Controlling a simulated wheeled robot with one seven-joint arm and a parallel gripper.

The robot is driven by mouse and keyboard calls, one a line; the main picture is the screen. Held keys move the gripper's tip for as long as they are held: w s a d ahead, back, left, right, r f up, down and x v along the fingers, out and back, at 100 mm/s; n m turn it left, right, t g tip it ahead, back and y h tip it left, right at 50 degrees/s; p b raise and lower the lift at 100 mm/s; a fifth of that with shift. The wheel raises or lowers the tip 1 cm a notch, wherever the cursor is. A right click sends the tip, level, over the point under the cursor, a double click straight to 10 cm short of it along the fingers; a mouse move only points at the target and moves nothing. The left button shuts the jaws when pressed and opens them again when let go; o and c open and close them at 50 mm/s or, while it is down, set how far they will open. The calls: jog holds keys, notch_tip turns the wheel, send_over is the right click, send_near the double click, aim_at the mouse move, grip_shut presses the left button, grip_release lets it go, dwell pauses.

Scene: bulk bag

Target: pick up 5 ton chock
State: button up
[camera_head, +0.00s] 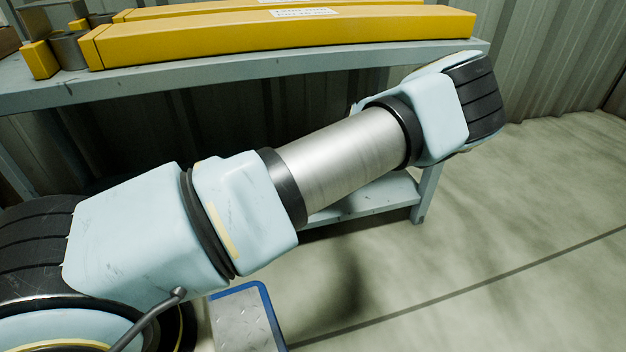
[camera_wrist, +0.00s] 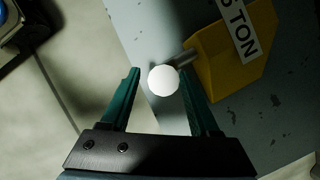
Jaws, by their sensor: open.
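The chock (camera_wrist: 232,62) is a yellow block with a white label on which "TON" reads clearly; the character before it is partly cut off. It lies on a grey, chipped surface at the upper right of the wrist view. A short grey rod (camera_wrist: 185,58) sticks out of its left side and ends in a bright white round face (camera_wrist: 163,81). My gripper (camera_wrist: 159,76) is open, with its green fingers on either side of this round end. The right fingertip is close to the rod and block; contact cannot be told. The head view does not show my gripper.
A grey bench (camera_head: 250,68) carries long yellow beams (camera_head: 290,34) with white labels. A small yellow block (camera_head: 40,60) and a grey cylinder (camera_head: 70,50) stand at its left end. My arm crosses in front of the bench. Open floor (camera_head: 500,220) lies to the right.

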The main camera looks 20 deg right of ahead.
jog(key=shift+w+a+f, duration=0.1)
jog(key=shift+f, duration=0.3)
grip_shut()
dwell(1.1)
jog(key=shift+r, duration=0.15)
